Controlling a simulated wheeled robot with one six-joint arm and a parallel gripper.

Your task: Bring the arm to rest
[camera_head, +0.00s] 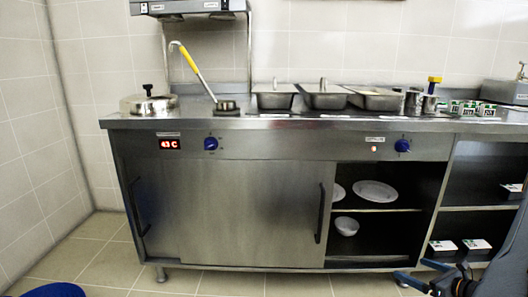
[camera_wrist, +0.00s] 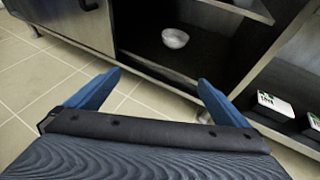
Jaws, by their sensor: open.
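My gripper (camera_wrist: 158,85) shows in the wrist view with its two blue fingers spread wide and nothing between them. In the head view my gripper (camera_head: 418,283) is low at the right, in front of the base of the steel counter (camera_head: 250,215). A white bowl (camera_wrist: 175,38) lies beyond the fingers, inside the cabinet and apart from them. In the head view the same bowl (camera_head: 347,226) sits on the cabinet's lower level.
White plates (camera_head: 375,192) lie on the cabinet shelf. The sliding door (camera_head: 160,205) stands at the left, the right bay open. Small labelled boxes (camera_head: 476,244) sit in the right shelving. A ladle (camera_head: 200,75) and several pans (camera_head: 325,97) are on the counter. Tiled floor (camera_wrist: 40,90) is clear.

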